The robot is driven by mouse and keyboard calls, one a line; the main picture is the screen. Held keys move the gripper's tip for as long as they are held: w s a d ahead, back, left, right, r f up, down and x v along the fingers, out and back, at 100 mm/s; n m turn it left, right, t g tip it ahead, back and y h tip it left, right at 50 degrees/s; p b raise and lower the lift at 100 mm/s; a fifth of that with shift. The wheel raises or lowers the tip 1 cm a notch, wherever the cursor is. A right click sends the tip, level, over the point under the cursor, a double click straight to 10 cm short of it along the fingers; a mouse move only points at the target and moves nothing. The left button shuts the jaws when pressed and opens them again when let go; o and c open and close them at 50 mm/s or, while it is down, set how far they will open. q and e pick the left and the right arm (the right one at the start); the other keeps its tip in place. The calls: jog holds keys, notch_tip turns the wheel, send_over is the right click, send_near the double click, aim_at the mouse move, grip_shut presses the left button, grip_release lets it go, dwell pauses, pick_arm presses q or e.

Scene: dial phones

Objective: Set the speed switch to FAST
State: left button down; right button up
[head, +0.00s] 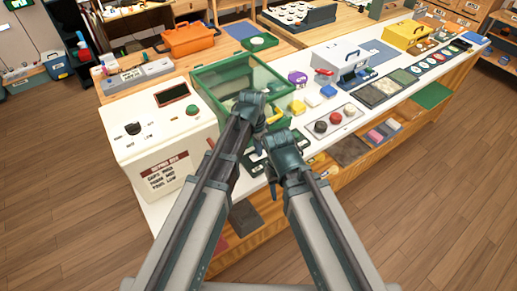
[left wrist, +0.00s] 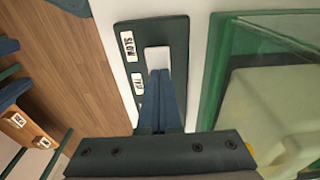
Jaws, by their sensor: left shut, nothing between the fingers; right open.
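The speed switch panel (left wrist: 178,36) is a dark plate on the white counter in the left wrist view. Its white switch knob (left wrist: 157,58) sits near the SLOW label (left wrist: 129,46), toward the top of the plate. A second label (left wrist: 137,83) lies lower down, too blurred to read surely, and another below it is partly hidden. My left gripper (left wrist: 160,75) is shut and empty, its fingertips at the near side of the knob; contact cannot be told. In the head view, my left gripper (head: 256,122) and right gripper (head: 283,148) largely cover the panel. The right one is open.
A green-framed clear bin (head: 222,78) stands close beside the panel. A white box with a dial (head: 150,138) is at left. A plate with round buttons (head: 335,121) and small yellow and white blocks lie to the right. Wooden shelves are below the counter.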

pick_arm(q)
notch_tip(320, 180, up, 14)
jog(key=w+d+p, duration=0.1)
jog(key=p, duration=1.2)
jog(key=shift+w+d+f+p, duration=0.15)
jog(key=shift+d+p, duration=0.2)
jog(key=shift+d, duration=0.05)
pick_arm(e)
notch_tip(320, 180, up, 14)
jog(key=shift+a, duration=0.15)
jog(key=shift+f, duration=0.15)
